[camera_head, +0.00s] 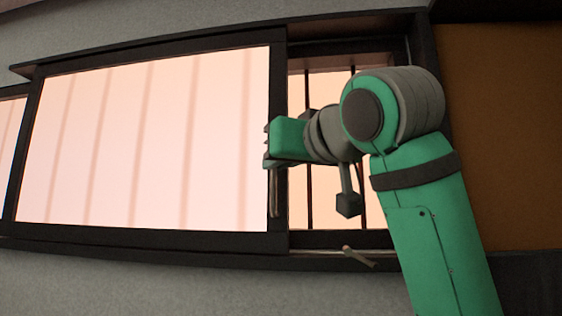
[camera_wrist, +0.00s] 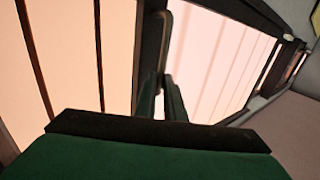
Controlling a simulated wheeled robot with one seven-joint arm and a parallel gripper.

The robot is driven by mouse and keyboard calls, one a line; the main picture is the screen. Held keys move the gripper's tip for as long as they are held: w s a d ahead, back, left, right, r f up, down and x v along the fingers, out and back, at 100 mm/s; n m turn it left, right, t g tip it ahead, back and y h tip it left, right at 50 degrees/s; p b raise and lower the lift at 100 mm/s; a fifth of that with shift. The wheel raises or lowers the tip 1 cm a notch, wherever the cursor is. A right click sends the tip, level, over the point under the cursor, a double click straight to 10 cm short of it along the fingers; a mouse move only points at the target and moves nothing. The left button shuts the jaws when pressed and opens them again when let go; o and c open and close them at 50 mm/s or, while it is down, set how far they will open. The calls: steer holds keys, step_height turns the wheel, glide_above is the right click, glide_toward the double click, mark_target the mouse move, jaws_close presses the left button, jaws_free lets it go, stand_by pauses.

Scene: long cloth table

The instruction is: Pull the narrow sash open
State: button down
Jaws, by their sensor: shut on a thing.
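The sash (camera_head: 150,140) is a dark-framed pale panel; part of it also shows in the wrist view (camera_wrist: 215,65). To the right of its right-hand stile is a gap with dark upright bars (camera_head: 309,150). A slim upright handle (camera_head: 274,195) runs along this stile; its bent top shows in the wrist view (camera_wrist: 168,18). My gripper (camera_head: 267,146) is at the stile, shut on the handle. In the wrist view its two fingers (camera_wrist: 162,103) close around the handle. The exact contact is partly hidden by the green gripper body.
A dark sill (camera_head: 150,248) runs below the window. A small pale peg-like piece (camera_head: 358,257) lies at the sill near the gap. A brown panel (camera_head: 505,130) is at the right. Another pale pane (camera_head: 10,150) shows at the far left.

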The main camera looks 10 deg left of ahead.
steer(key=c, duration=1.9)
jaws_free()
steer(key=shift+o, duration=0.2)
steer(key=v, duration=1)
steer(key=shift+s+d, duration=0.2)
steer(key=shift+s, duration=0.15)
